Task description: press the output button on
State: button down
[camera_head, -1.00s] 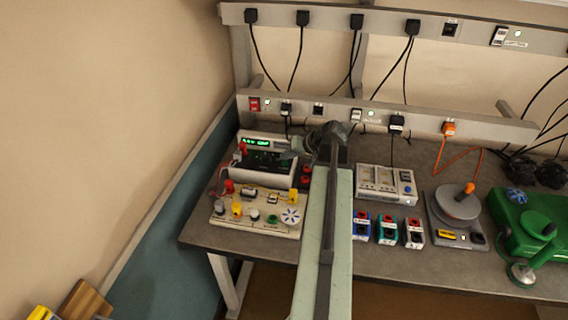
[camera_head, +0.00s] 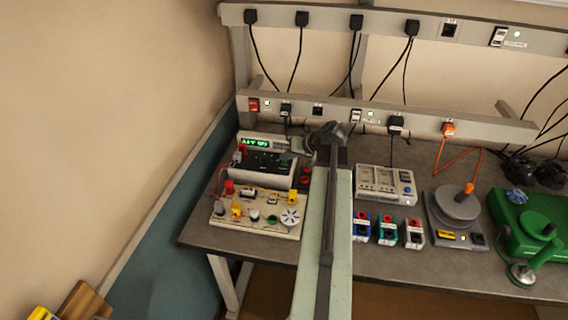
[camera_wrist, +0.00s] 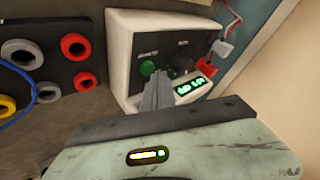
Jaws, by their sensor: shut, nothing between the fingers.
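The bench power supply (camera_head: 262,174), a pale box with a dark front, stands at the back left of the bench. Its green display (camera_head: 262,142) is lit with characters. In the wrist view the power supply (camera_wrist: 119,50) shows a round green button (camera_wrist: 147,66), a dark knob (camera_wrist: 182,62) and the lit display (camera_wrist: 191,87). I take the green button to be the output button; its label is not readable. My gripper (camera_wrist: 157,77) is shut and empty, its tips right by the green button. I cannot tell whether they touch it. In the head view my gripper (camera_head: 289,156) is partly hidden against the power supply.
A cream board (camera_head: 255,228) with knobs and plugs lies in front of the power supply. Small socket boxes (camera_head: 387,230) and a pale instrument (camera_head: 385,185) stand to the right of my arm. Red plugs and cables (camera_wrist: 222,47) stick out beside the front panel.

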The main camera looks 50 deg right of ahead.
aim_at(287, 164)
jog(key=shift+f, duration=0.1)
dwell(0.4)
jog(key=shift+f+b, duration=0.4)
jog(key=shift+b, duration=0.1)
jog(key=shift+r+p, duration=0.5)
notch_tip(287, 164, up, 6)
jog(key=p, duration=0.6)
